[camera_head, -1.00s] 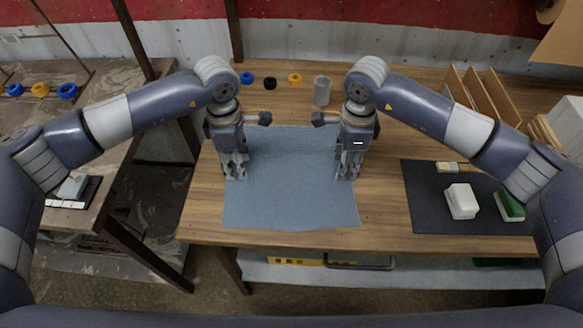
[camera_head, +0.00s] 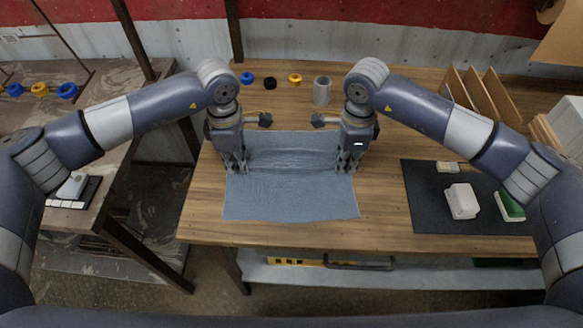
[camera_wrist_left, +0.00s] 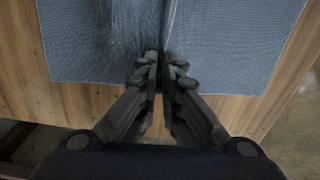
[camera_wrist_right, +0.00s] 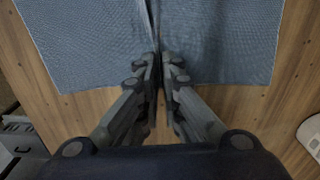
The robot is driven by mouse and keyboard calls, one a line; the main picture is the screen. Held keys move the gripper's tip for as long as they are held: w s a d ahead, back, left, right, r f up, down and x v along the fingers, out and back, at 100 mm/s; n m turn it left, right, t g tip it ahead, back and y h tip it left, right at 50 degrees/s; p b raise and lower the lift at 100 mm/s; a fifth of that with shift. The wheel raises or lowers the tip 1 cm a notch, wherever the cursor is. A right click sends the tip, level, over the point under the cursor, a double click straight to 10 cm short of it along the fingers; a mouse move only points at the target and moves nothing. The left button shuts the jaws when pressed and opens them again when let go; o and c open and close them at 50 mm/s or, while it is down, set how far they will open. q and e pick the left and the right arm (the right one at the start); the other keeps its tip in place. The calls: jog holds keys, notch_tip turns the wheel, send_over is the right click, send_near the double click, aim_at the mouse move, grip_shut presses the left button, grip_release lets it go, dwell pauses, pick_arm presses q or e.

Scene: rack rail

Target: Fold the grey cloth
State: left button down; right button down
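The grey cloth (camera_head: 290,198) lies on the wooden table with a raised crosswise ridge between my two grippers. Its far part lies behind the ridge and its near part reaches toward the table's front edge. My left gripper (camera_head: 236,170) is at the cloth's left edge; in the left wrist view its fingers (camera_wrist_left: 160,62) are shut on a pinched fold of the cloth (camera_wrist_left: 225,45). My right gripper (camera_head: 348,170) is at the right edge; in the right wrist view its fingers (camera_wrist_right: 160,62) are shut on a pinched fold of the cloth (camera_wrist_right: 90,45).
A grey cup (camera_head: 322,91) and blue, black and yellow rings (camera_head: 270,84) stand behind the cloth. A dark mat (camera_head: 430,205) at right holds a white block (camera_head: 461,201) and a green-and-white block (camera_head: 510,205). Upright wooden dividers (camera_head: 480,90) stand at the back right.

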jog(key=shift+s, duration=0.1)
dwell(0.5)
